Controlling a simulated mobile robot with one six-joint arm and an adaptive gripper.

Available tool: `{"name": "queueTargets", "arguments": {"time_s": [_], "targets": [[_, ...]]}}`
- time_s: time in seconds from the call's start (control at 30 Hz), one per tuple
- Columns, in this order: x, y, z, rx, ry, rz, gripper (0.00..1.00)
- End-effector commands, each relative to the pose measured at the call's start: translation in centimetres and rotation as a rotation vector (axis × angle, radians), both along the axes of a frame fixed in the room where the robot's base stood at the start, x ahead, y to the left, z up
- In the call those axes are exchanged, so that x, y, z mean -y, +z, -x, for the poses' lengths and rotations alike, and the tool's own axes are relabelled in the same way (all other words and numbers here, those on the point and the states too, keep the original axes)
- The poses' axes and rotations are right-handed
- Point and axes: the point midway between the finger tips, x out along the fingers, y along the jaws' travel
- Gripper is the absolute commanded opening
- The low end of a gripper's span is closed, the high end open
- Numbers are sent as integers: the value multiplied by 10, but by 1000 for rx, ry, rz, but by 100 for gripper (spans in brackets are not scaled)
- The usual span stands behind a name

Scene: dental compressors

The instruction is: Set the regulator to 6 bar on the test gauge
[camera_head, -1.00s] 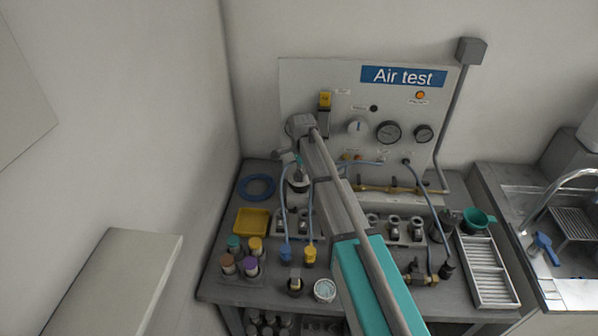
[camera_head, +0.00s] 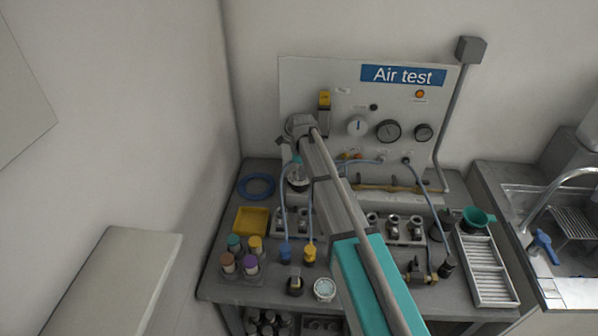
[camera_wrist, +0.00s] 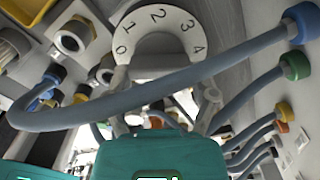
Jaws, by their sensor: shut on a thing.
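My gripper (camera_wrist: 160,82) has its two pale fingers on either side of a grey knob in the wrist view. A white scale ring (camera_wrist: 177,20) with the figures 0 to 4 surrounds the knob. A blue hose crosses in front of the fingers and hides part of the grip. In the head view my gripper (camera_head: 295,164) points down at this round unit on the bench's left back.
A white dial (camera_head: 357,126) with a blue mark is on the panel. Blue hoses run to the blue and yellow fittings (camera_head: 309,256). A yellow tray (camera_head: 251,221), coloured-top bottles (camera_head: 234,244) and a slatted tray (camera_head: 488,271) stand around. A sink is at right.

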Motion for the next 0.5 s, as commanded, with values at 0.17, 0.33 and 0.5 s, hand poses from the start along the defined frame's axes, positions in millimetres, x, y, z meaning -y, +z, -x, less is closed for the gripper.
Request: {"name": "queueTargets", "arguments": {"time_s": [0.17, 0.33, 0.5], "targets": [[-3, 0, -1, 3, -131, -5, 26], [-3, 1, -2, 4, -219, -5, 26], [-4, 1, -2, 6, -264, -5, 26]]}}
